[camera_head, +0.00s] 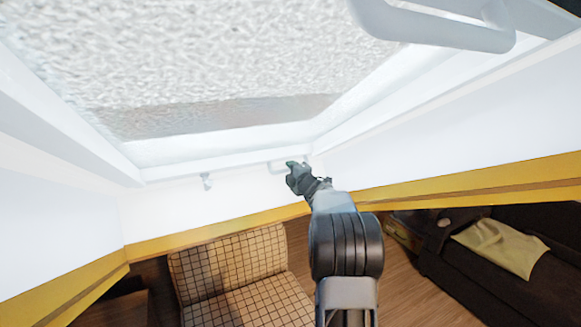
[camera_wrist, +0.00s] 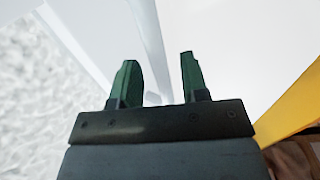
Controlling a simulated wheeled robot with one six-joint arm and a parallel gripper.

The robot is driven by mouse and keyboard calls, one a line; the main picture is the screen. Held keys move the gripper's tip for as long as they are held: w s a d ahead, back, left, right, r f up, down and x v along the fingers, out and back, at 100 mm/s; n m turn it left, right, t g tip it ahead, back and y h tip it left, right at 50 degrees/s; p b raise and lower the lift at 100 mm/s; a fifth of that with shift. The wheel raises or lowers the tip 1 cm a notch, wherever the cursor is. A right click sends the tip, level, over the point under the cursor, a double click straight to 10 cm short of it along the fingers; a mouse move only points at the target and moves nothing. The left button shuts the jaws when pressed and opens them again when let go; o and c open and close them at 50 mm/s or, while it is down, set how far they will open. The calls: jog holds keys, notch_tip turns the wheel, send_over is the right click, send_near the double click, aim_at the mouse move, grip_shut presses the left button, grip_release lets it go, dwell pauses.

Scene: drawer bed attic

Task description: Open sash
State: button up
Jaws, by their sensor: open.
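The sash (camera_head: 230,140) is a white-framed roof window with pale textured glass, filling the upper part of the head view. Part of its glass (camera_wrist: 40,110) shows at the left of the wrist view.
A large white handle bar (camera_head: 440,28) hangs at the upper right. A yellow beam (camera_head: 215,231) runs below the window. A checkered chair (camera_head: 235,270) and a dark sofa (camera_head: 480,285) with a yellow cloth (camera_head: 500,246) stand lower down.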

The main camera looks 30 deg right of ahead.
jog(key=shift+w, duration=0.6)
grip_shut()
